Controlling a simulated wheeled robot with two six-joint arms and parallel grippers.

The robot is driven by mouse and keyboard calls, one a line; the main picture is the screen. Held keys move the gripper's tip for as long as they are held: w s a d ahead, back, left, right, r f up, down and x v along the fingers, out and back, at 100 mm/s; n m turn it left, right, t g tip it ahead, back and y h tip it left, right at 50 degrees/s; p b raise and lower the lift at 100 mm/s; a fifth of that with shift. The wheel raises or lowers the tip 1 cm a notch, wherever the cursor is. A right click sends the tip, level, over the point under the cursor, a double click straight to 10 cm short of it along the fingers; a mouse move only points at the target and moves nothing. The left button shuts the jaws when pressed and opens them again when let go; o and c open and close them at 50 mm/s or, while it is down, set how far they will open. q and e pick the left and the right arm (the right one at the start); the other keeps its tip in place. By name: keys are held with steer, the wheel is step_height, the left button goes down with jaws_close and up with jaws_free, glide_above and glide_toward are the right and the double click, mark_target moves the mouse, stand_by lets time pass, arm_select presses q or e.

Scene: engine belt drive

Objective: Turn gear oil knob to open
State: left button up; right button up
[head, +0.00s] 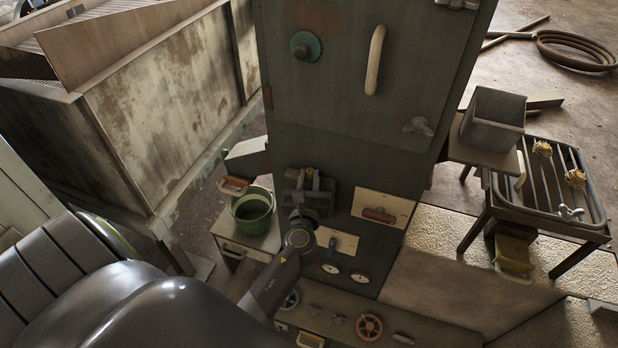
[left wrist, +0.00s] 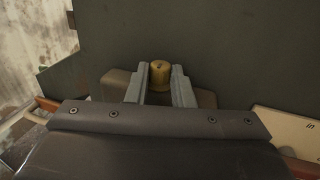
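A small brass knob (left wrist: 160,73) sticks out of the dark cabinet panel in the left wrist view. No label on it shows, so I cannot tell if it is the gear oil knob. My left gripper (left wrist: 160,82) has one grey finger on each side of the knob, and the knob fills the gap between them. In the head view my left gripper (head: 309,181) is against the lower front of the tall green cabinet (head: 350,140), and the knob is hidden there. My right gripper is in neither view.
A green bucket (head: 252,206) stands left of the gripper. A plate with a red handle (head: 378,215) and gauges (head: 331,268) are right and below. A red handwheel (head: 369,327) sits low. A metal rack (head: 555,190) stands at right.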

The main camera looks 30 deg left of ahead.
arm_select(q)
jaws_close()
steer(key=shift+a+h, duration=0.1)
steer(key=shift+h, duration=0.2)
steer(key=shift+a+r+m+t+h+p, duration=0.1)
steer(key=shift+a+m+t+h+p, duration=0.1)
steer(key=shift+m+t+h+p, duration=0.65)
steer(key=m+h, duration=0.1)
steer(key=h, duration=0.1)
steer(key=m+h, duration=0.1)
steer(key=h, duration=0.1)
steer(key=shift+s+a+m+b, duration=0.1)
steer(key=shift+a+m+b, duration=0.15)
steer(key=shift+b, duration=0.15)
steer(key=m+h+b, duration=0.1)
steer(key=m+h, duration=0.1)
steer(key=h, duration=0.1)
steer(key=shift+a+t, duration=0.1)
steer(key=shift+t, duration=0.15)
steer(key=shift+a+m+h+b, duration=0.15)
steer(key=shift+m+h+b, duration=0.5)
steer(key=shift+h, duration=0.4)
